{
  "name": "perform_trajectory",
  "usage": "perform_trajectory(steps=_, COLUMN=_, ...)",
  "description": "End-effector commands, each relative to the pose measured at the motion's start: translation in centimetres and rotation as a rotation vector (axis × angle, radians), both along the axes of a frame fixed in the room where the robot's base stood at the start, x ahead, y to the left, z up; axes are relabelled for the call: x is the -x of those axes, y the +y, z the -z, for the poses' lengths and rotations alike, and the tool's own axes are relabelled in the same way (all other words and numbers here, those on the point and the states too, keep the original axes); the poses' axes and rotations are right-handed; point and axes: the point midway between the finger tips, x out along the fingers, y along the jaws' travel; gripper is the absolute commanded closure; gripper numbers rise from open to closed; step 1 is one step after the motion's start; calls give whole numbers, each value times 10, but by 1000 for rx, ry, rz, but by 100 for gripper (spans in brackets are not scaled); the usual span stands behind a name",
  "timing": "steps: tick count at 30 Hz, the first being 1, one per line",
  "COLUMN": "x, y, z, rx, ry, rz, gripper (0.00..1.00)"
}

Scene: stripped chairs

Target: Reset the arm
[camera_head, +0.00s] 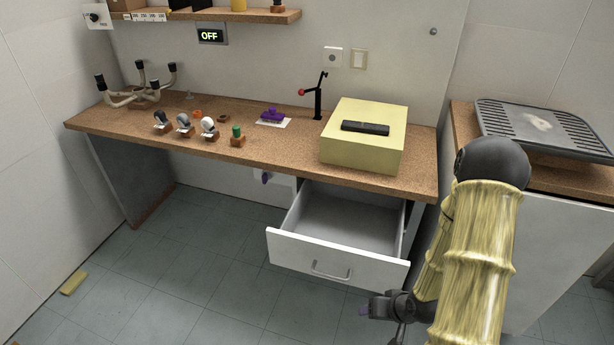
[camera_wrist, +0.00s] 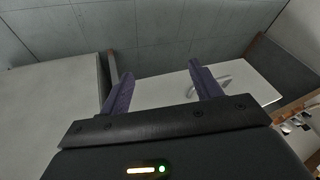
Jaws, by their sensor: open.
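My arm, in a yellow ribbed sleeve, comes in from the right of the head view and bends down. My gripper (camera_head: 368,308) is low in front of the open drawer, near its front's lower right. In the wrist view my gripper (camera_wrist: 160,86) shows two purple fingers spread apart with nothing between them. The white drawer (camera_head: 337,262) is pulled out under the workbench and looks empty. Its front and handle (camera_wrist: 222,84) also show in the wrist view beyond the fingers.
The workbench (camera_head: 285,165) carries a yellow box (camera_head: 363,157) with a black device (camera_head: 365,128), several casters and a purple part (camera_head: 272,115). A side cabinet (camera_head: 560,225) with a grey ribbed tray (camera_head: 545,127) stands at right. The floor (camera_head: 190,270) at left is mostly clear.

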Motion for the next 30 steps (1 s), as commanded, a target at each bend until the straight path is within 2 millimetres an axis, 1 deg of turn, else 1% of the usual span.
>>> perform_trajectory(steps=1, x=-5, y=-3, z=-13, rx=45, ry=1, rz=-12, gripper=36)
perform_trajectory(steps=5, x=-9, y=-10, z=-42, rx=143, ry=23, rz=-24, gripper=36)
perform_trajectory(steps=9, x=-9, y=-12, z=-77, rx=224, ry=47, rz=-24, gripper=36)
perform_trajectory(steps=14, x=-3, y=-8, z=-118, rx=283, ry=73, rz=-17, gripper=36)
perform_trajectory(steps=18, x=8, y=1, z=-151, rx=305, ry=94, rz=-10, gripper=36)
perform_trajectory(steps=24, x=26, y=16, z=-185, rx=300, ry=119, rz=-8, gripper=36)
perform_trajectory(steps=30, x=42, y=29, z=-210, rx=280, ry=135, rz=-14, gripper=36)
